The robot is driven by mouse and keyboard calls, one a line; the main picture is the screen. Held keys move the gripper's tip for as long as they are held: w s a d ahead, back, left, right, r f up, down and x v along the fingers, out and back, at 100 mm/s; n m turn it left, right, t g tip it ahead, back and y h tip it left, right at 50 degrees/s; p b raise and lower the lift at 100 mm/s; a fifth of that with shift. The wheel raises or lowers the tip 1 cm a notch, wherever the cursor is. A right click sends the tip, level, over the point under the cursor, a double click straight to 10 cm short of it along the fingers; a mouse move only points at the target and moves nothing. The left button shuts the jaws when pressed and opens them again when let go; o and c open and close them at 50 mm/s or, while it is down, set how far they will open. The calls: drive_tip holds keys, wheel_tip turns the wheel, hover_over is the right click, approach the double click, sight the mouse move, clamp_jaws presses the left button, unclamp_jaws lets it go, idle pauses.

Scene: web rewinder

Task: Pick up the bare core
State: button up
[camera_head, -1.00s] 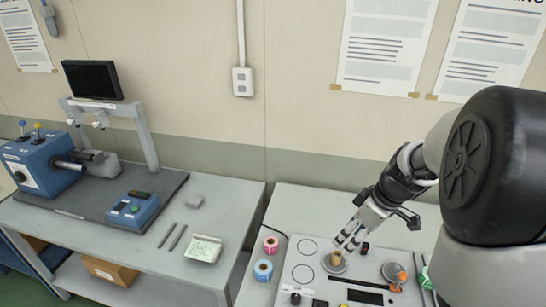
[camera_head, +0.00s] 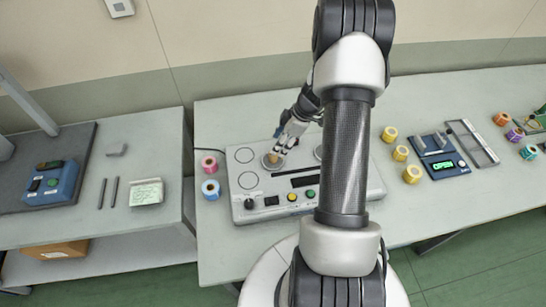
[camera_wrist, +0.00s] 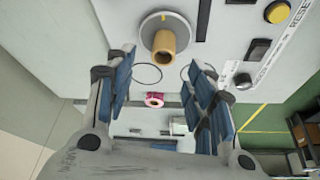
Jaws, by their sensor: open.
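The bare core (camera_head: 272,160) is a small tan-brown tube standing on a round grey plate of the white control panel. In the wrist view the bare core (camera_wrist: 164,44) shows its hollow end, and the grey plate (camera_wrist: 182,24) surrounds its base. My gripper (camera_head: 279,147) is just above and beside the core in the head view, partly covering it. In the wrist view my gripper (camera_wrist: 160,65) is open, with its blue-padded fingers wide apart. The core lies between the lines of the fingers near their tips, and neither finger visibly touches it.
The white panel (camera_head: 242,212) carries knobs, buttons and printed circles. Pink (camera_head: 209,164) and blue (camera_head: 211,189) rolls stand left of it. Yellow rolls (camera_head: 400,153) and a device reading OPEN (camera_head: 440,168) are to the right. My arm hides part of the panel.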

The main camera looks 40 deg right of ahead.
sight(273, 157)
drive_tip(key=shift+s+b+x, duration=0.15)
drive_tip(key=shift+x, duration=1.6)
drive_tip(key=shift+s+b+x, duration=0.1)
drive_tip(key=shift+b+x, duration=0.05)
drive_tip(key=shift+x, duration=1.6)
drive_tip(key=shift+c, duration=0.2)
drive_tip(key=c, duration=0.8)
